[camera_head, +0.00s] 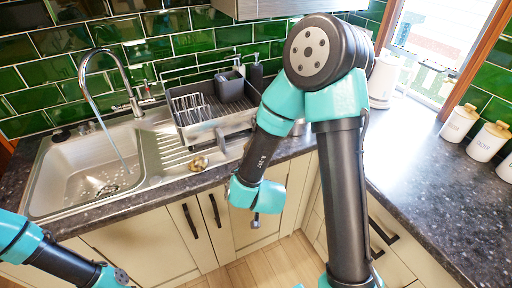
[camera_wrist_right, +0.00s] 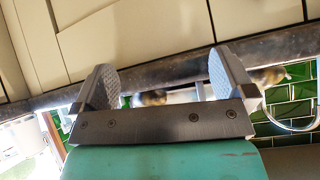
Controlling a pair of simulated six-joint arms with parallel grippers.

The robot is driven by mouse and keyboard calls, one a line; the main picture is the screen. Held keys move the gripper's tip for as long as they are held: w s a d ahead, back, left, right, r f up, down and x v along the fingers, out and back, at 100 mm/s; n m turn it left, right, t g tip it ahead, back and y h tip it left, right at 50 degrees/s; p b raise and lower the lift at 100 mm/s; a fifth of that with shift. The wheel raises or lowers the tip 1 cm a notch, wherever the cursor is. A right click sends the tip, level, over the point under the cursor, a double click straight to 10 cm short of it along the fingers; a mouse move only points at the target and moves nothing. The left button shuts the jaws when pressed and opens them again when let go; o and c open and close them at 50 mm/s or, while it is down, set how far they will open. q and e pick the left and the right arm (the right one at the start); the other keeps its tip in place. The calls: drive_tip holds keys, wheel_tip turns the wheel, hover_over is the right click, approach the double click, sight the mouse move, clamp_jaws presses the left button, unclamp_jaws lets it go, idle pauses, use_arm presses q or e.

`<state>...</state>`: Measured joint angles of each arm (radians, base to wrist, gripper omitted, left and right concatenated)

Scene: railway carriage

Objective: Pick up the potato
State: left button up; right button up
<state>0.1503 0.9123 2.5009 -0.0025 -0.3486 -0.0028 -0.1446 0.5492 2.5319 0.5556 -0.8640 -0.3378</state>
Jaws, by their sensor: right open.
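A small brownish-yellow rounded object (camera_head: 198,163), which looks like the potato, lies on the draining board between the sink bowl and the dish rack. The right wrist view shows two brownish rounded things beyond the fingers: one (camera_wrist_right: 151,97) between them and one (camera_wrist_right: 268,76) by the finger on the right. I cannot tell for sure which is the potato. My right gripper (camera_wrist_right: 164,82) is open and empty. In the head view it (camera_head: 256,221) hangs in front of the cabinets, below the worktop edge and right of the object. My left gripper is out of frame; only its arm shows.
The sink (camera_head: 85,180) has a tall tap (camera_head: 130,92) with water running. A dish rack (camera_head: 215,112) stands behind the draining board. A kettle (camera_head: 383,85) and white canisters (camera_head: 488,140) stand on the right worktop (camera_head: 430,165), whose middle is clear.

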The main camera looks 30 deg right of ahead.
wheel_tip(320, 180, up, 13)
drive_tip(key=s+d+m+t+h, duration=0.1)
drive_tip(key=t+h, duration=0.2)
drive_tip(key=h, duration=0.1)
drive_tip(key=shift+s+d+f+m, duration=0.15)
drive_tip(key=shift+s+d+m, duration=0.15)
drive_tip(key=shift+d+m, duration=0.1)
